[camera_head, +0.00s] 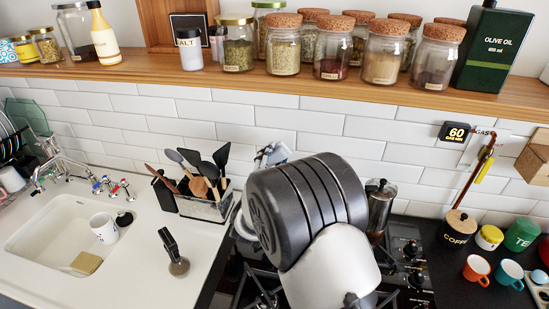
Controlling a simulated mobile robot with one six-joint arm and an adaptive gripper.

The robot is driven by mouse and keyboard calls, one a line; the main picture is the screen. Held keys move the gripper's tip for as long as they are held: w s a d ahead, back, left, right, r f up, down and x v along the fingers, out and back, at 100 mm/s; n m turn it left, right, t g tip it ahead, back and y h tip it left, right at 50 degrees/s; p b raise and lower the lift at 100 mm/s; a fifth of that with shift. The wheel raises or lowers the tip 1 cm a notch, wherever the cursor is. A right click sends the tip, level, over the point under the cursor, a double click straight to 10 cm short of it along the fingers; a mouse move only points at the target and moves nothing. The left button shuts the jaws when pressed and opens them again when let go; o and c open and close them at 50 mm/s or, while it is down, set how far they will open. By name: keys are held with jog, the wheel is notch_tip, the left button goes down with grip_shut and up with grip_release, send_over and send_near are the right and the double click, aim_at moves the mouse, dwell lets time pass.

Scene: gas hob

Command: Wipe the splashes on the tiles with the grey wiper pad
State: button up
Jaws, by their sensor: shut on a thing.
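The white tiles (180,118) run along the wall below the wooden shelf. I can make out no splashes on the parts of them that show. My own dark and white arm links fill the middle of the view and hide the tiles behind them. A small pale grey-blue part (272,153) shows past the arm's upper left edge, close to the tiles; I cannot tell what it is. My gripper's fingers are hidden behind the arm. I cannot make out the grey wiper pad.
The shelf (150,68) carries several jars and an olive oil tin (489,48). A utensil holder (205,203) stands left of the arm, a moka pot (380,205) right. A black-handled tool (175,255) stands by the sink (40,245). Mugs and canisters crowd the right.

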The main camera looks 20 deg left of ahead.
jog(key=shift+s+d, duration=0.1)
jog(key=shift+s, duration=1.4)
